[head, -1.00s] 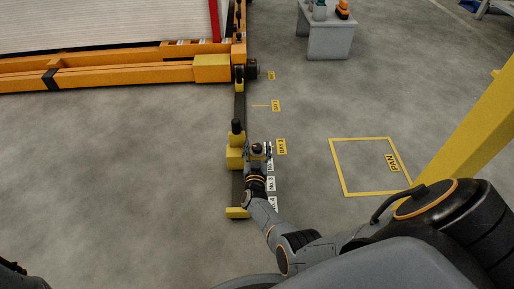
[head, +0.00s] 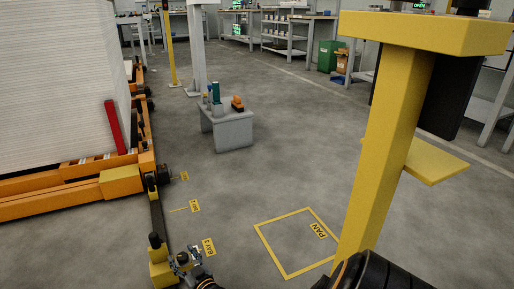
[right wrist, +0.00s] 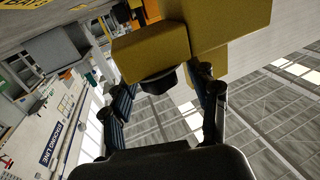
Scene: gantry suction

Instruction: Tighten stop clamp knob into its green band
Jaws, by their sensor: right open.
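The stop clamp (head: 160,270) is a yellow block on the dark floor rail, with a black upright knob-like part (head: 155,240) on top. My right gripper (head: 183,260) is just right of the block in the head view. In the right wrist view its open fingers (right wrist: 165,88) stand on either side of a dark round knob (right wrist: 158,82) that projects from a yellow block (right wrist: 150,50). I cannot tell whether the fingers touch it, or whether it is the same part as the upright one. No green band can be made out. My left gripper is not in view.
The dark rail (head: 158,215) runs back to an orange frame (head: 60,200) bearing a white stack (head: 60,90). A yellow post (head: 385,140) stands at the right. A grey bench (head: 228,132) stands behind. The floor rectangle marked PAN (head: 285,277) is clear.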

